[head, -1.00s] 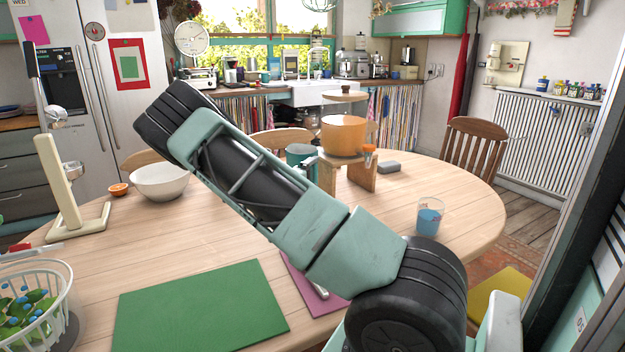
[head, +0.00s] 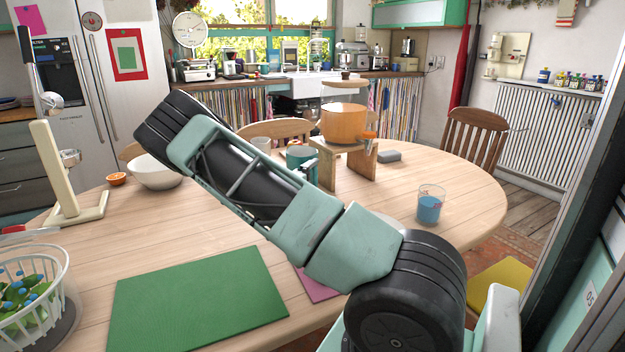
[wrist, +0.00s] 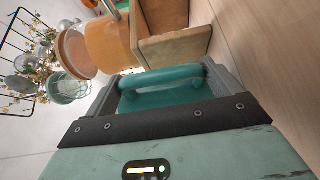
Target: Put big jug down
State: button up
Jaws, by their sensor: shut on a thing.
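The big jug is teal. In the head view the jug (head: 300,157) shows behind my arm, to the left of the wooden stand, mostly hidden and seemingly upright. In the wrist view the jug (wrist: 168,98) lies between the fingers of my gripper (wrist: 162,75), which is shut on its rounded handle. I cannot tell whether the jug's base touches the table (head: 400,235).
An orange pot (head: 343,123) sits on a small wooden stand (head: 360,165) close beside the jug. The table's right part is largely clear.

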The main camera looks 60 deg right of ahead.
dwell(0.4)
jog(key=shift+f+b, duration=0.35)
jog(key=shift+f, duration=0.25)
jog(key=shift+f, duration=0.3)
dwell(0.4)
jog(key=o, duration=1.7)
jog(key=shift+f, duration=0.15)
jog(key=a, duration=1.1)
jog(key=s+a, duration=0.1)
jog(key=a, duration=0.5)
jog(key=shift+a, duration=0.2)
jog(key=shift+c, duration=0.4)
grip_shut()
